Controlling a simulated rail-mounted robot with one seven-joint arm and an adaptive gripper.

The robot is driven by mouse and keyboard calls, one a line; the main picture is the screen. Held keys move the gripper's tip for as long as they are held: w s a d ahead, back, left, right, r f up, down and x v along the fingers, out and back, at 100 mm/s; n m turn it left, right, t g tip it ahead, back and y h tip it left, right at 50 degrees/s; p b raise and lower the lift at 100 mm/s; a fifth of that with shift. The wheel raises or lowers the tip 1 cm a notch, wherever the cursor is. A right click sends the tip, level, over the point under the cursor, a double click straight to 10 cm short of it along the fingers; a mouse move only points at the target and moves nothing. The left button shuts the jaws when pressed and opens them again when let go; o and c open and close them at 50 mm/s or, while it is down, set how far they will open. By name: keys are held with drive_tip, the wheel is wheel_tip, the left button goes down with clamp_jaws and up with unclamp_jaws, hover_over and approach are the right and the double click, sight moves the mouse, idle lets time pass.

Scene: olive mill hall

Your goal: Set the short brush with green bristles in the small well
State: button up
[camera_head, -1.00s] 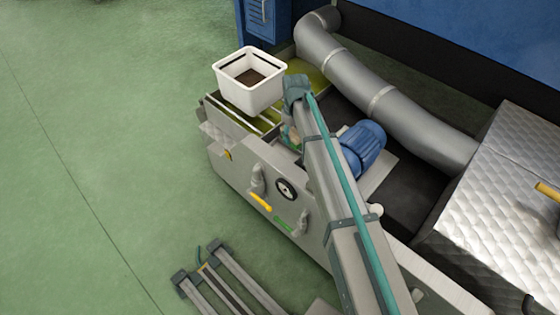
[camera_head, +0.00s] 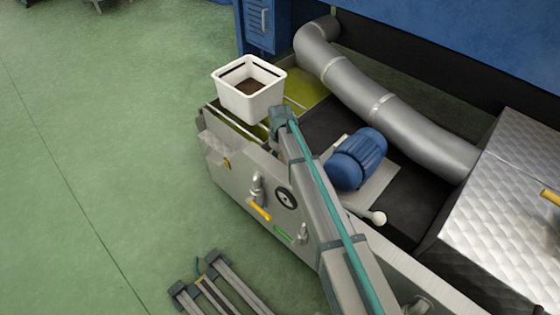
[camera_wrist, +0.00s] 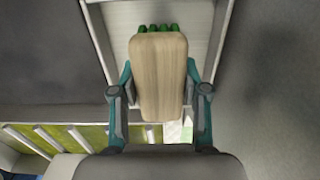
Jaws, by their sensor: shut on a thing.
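A white tub (camera_head: 248,97) with a dark inside stands at the machine's far left end. Yellow-green channels with pale bars (camera_wrist: 45,138) lie at the lower left of the wrist view. A blue motor (camera_head: 357,160) and a grey duct (camera_head: 350,75) are right of my arm.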

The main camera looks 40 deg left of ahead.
sight(280, 156)
drive_tip(key=shift+f, duration=0.6)
drive_tip(key=shift+f, duration=0.2)
drive_tip(key=o, duration=1)
wheel_tip(280, 156, up, 12)
drive_tip(key=shift+r+p, duration=0.2)
drive_tip(key=shift+p, duration=0.85)
